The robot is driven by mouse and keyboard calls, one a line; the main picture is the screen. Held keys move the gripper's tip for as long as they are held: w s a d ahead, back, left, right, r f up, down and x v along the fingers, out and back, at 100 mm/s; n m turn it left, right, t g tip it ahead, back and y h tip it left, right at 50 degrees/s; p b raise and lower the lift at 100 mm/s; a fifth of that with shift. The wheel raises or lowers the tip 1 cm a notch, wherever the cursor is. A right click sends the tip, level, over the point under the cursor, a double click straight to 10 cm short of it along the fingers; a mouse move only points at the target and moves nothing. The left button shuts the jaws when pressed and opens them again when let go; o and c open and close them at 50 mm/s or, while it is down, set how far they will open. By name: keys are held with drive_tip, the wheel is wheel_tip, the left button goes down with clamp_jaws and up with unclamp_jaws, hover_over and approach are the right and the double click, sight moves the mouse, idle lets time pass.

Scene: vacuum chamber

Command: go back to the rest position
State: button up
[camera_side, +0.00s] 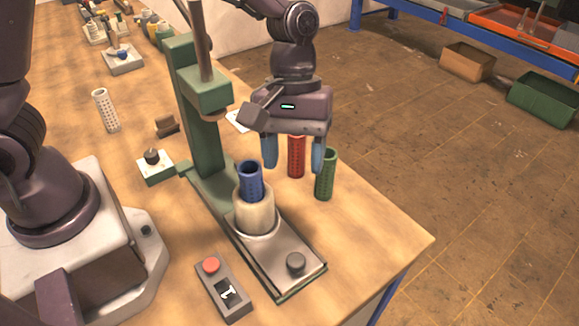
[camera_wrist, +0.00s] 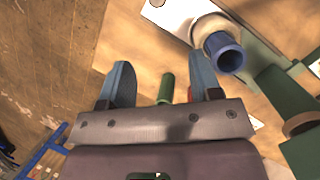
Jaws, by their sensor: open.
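My gripper (camera_side: 296,155) is open and empty, its two blue fingers pointing down above the table's right part. In the wrist view my gripper (camera_wrist: 162,85) also shows its fingers spread apart. A blue perforated tube (camera_side: 251,181) stands upright in the cream cup (camera_side: 256,214) of the green-framed vacuum chamber stand (camera_side: 206,152), left of my gripper. The blue tube also shows in the wrist view (camera_wrist: 225,52), off to the right of my fingers. A red tube (camera_side: 297,158) and a green tube (camera_side: 326,175) stand on the table behind and beside my fingers; neither is held.
A white perforated tube (camera_side: 105,110) stands on the table at the left. A control box with a red button (camera_side: 211,265) lies in front of the stand. A small box with a dark knob (camera_side: 153,160) sits left of it. Bins (camera_side: 543,99) stand on the floor.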

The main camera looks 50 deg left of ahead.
drive_tip(key=s+a+r+m+t+y, duration=0.3)
drive_tip(key=s+a+r+m+t, duration=0.4)
drive_tip(key=s+a+r, duration=0.5)
drive_tip(key=a+r, duration=0.2)
drive_tip(key=a, duration=0.1)
drive_tip(key=shift+a+r+m+t, duration=0.2)
drive_tip(key=shift+a+m+t, duration=0.1)
drive_tip(key=shift+m+t, duration=0.1)
idle(0.9)
